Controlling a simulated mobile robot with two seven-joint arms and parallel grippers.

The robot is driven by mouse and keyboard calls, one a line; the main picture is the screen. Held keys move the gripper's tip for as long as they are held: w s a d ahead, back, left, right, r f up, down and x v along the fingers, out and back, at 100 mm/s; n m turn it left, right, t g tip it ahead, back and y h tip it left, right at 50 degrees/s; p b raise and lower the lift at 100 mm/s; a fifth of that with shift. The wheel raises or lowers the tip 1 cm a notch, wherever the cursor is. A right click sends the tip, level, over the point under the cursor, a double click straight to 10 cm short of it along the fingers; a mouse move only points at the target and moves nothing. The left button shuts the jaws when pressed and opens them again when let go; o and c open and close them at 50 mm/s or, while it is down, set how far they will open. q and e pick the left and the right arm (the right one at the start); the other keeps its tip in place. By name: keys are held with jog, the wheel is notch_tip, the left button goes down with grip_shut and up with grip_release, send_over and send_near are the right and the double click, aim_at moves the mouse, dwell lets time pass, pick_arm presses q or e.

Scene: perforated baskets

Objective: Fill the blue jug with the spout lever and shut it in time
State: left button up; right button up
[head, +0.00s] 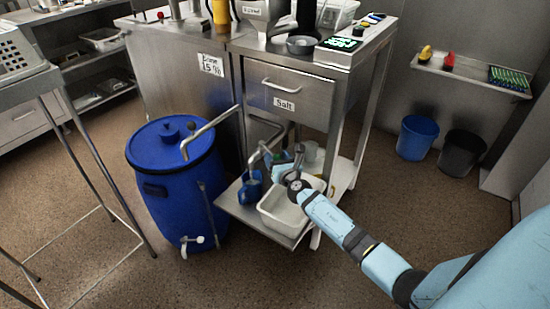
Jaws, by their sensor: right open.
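The blue jug (251,187) stands on the low metal shelf of the cart, at the left of a white tub. A bent metal spout (254,157) comes down from the cart just above the jug. I cannot make out the jug's fill level or any flow. My right gripper (279,171) is open, close to the right of the spout and jug, above the back of the tub. Its fingers are small and dark here, and I cannot tell whether they touch the spout lever, which I cannot pick out clearly. My left gripper is not in view.
A big blue barrel (176,190) with a bent pipe and white tap stands left of the shelf. The white tub (284,222) lies under my right wrist. A drawer marked Salt (290,95) overhangs the shelf. Blue (417,138) and black bins (460,153) stand at right.

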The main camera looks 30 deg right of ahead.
jog(key=shift+w+d, duration=0.15)
jog(key=shift+w, duration=0.6)
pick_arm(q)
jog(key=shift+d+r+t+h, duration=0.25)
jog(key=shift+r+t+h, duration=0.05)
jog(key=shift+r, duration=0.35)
pick_arm(e)
jog(key=shift+w, duration=0.15)
jog(key=shift+c, duration=0.2)
